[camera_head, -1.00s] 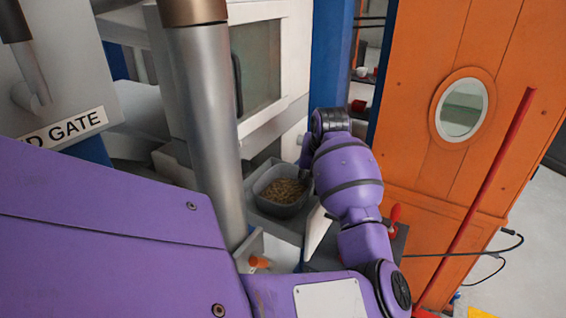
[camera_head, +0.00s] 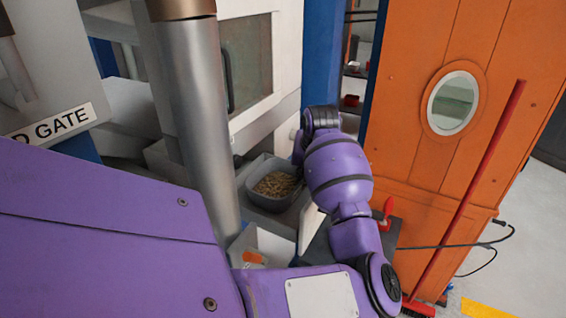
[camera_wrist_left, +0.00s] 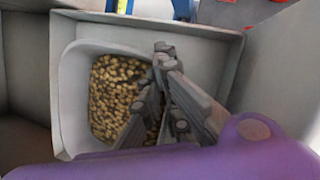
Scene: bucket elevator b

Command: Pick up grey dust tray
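The grey dust tray (camera_head: 272,207) sits on a grey ledge in the middle of the head view and holds yellow-brown grain. My left gripper (camera_head: 299,178) is at the tray's right side, mostly hidden by my purple wrist. In the left wrist view, the tray (camera_wrist_left: 76,95) rests inside a larger grey holder, with grain at its bottom. The dark gripper fingers (camera_wrist_left: 160,100) lie over the tray's right wall, close together with a narrow gap. I cannot tell whether they clamp that wall. My right gripper is not in view.
A grey metal pipe (camera_head: 203,120) stands left of the tray. A white cabinet with a window (camera_head: 248,65) is behind. An orange panel with an oval window (camera_head: 452,103) and a red pole (camera_head: 470,190) are to the right. The larger holder's rim (camera_wrist_left: 150,22) surrounds the tray.

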